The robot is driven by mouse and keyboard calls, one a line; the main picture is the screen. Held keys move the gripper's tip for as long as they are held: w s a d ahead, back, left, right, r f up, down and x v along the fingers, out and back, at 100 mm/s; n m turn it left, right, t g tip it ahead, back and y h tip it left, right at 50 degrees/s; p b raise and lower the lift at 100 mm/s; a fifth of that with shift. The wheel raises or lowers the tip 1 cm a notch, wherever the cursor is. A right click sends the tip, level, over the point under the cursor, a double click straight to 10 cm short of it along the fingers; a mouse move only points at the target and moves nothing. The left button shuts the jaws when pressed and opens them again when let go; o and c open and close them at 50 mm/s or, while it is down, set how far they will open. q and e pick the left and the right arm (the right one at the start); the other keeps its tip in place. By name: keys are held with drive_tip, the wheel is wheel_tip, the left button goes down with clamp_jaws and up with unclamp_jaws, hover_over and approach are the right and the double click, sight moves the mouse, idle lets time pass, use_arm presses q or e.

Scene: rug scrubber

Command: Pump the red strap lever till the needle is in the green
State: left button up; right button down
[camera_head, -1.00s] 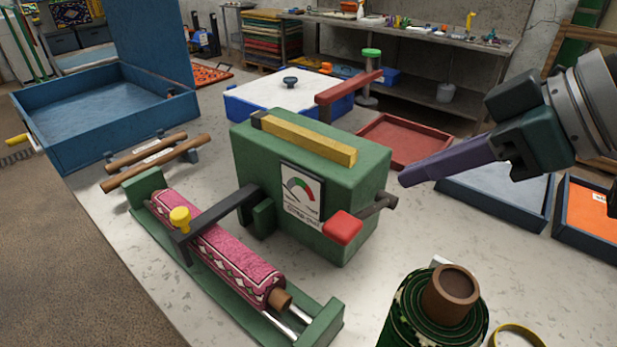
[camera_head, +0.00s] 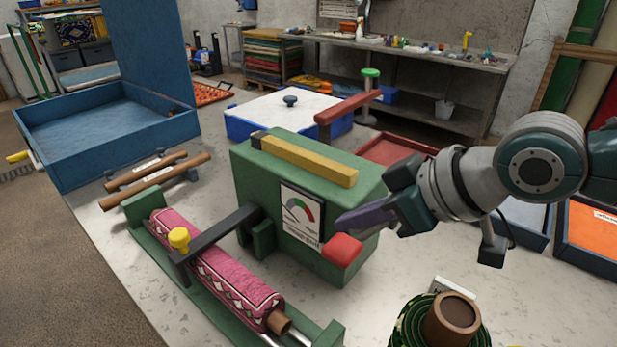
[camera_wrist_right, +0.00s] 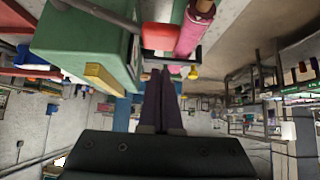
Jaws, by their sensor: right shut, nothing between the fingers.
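The green strap machine (camera_head: 250,190) stands mid-table with a yellow bar on top. Its dial (camera_head: 300,212) faces front with a coloured arc; the needle is too small to read surely. The red lever pad (camera_head: 342,250) sticks out at the machine's lower right; it also shows in the right wrist view (camera_wrist_right: 160,37). My right gripper (camera_head: 341,224) is shut and empty, its purple fingers just above the red pad; I cannot tell if they touch it. The gripper also shows in the right wrist view (camera_wrist_right: 160,72). My left gripper is out of view.
A pink rug roll (camera_head: 225,275) lies in a green cradle under a black strap arm with a yellow knob (camera_head: 179,239). A dark green roll with a brown core (camera_head: 452,318) stands front right. A blue tray (camera_head: 110,135) and a red tray (camera_head: 390,148) are behind.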

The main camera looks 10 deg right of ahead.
sight(336, 244)
drive_tip(key=shift+s+d+f, duration=0.1)
drive_tip(key=shift+d+f, duration=0.05)
drive_tip(key=shift+f, duration=1.45)
drive_tip(key=shift+f, duration=0.15)
